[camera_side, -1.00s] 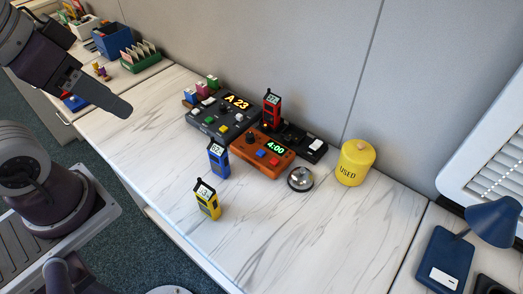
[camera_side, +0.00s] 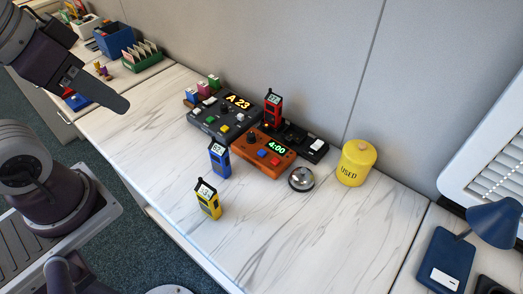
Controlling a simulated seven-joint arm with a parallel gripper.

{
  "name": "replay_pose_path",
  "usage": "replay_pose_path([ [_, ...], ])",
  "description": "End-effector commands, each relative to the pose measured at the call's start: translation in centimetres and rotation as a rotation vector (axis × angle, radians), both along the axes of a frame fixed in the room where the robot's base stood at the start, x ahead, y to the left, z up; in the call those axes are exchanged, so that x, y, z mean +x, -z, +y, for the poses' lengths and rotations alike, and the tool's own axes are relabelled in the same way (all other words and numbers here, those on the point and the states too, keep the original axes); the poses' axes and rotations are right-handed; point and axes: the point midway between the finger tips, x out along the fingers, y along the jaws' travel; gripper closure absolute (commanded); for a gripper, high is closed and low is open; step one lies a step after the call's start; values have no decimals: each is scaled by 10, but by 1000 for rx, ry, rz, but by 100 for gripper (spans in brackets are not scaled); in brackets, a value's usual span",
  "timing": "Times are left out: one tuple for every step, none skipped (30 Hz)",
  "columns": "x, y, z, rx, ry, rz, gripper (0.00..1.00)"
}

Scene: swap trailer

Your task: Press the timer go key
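The timer (camera_side: 262,154) is an orange box on the white marbled worktop, with a black knob, a green display reading 4:00, a blue key (camera_side: 262,153) and a red key (camera_side: 275,161). I cannot read any label that tells which key is go. My gripper (camera_side: 122,106) is in the air at the upper left, well apart from the timer and touching nothing. Its fingers appear as one dark tapered shape, so whether they are open or shut does not show.
A dark console (camera_side: 223,117) showing A 23 stands behind the timer at left. A blue handset (camera_side: 219,158), a yellow handset (camera_side: 207,200), a red handset (camera_side: 273,108), a silver bell (camera_side: 301,179) and a yellow USED canister (camera_side: 356,164) stand around it.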

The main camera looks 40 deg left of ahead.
Motion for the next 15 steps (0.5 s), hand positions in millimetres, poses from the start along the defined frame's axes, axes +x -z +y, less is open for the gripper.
replay_pose_path([
  [0,0,0,0,0,0,88],
  [0,0,0,0,0,0,94],
  [0,0,0,0,0,0,100],
  [0,0,0,0,0,0,100],
  [0,0,0,0,0,0,100],
  [0,0,0,0,0,0,100],
  [0,0,0,0,0,0,100],
  [0,0,0,0,0,0,100],
  [0,0,0,0,0,0,100],
  [0,0,0,0,0,0,100],
  [0,0,0,0,0,0,100],
  [0,0,0,0,0,0,100],
  [0,0,0,0,0,0,100],
  [0,0,0,0,0,0,100],
  [0,0,0,0,0,0,100],
])
